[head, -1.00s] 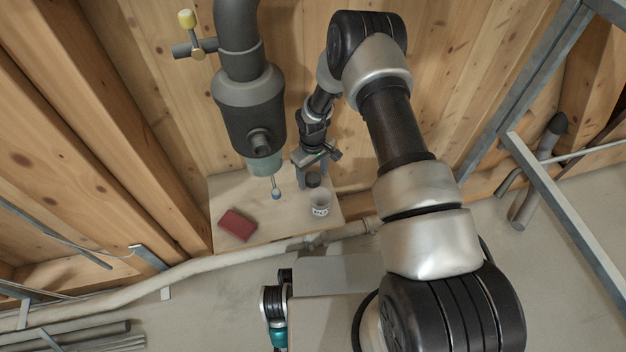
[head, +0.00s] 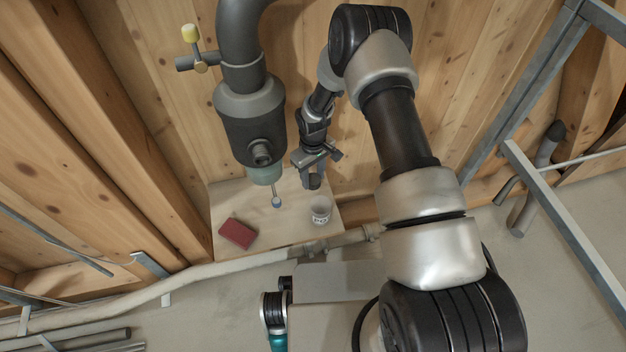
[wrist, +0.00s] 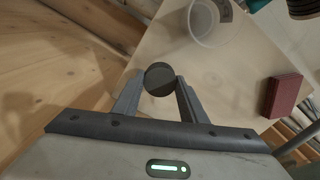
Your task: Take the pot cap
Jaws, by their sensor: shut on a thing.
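The pot cap (wrist: 159,78) is a small dark round piece, in the wrist view between my two fingertips. My gripper (wrist: 155,88) is shut on it, one finger on each side. In the head view my gripper (head: 312,178) hangs over the back right part of the table (head: 290,233), with the dark cap (head: 314,182) at its tips. The open whitish pot (head: 320,215) stands on the table just in front of the cap, apart from it. The pot also shows at the top of the wrist view (wrist: 210,24).
A dark red box (head: 238,233) lies at the table's front left. A pipe runs along the table's front edge. Wooden walls stand close behind.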

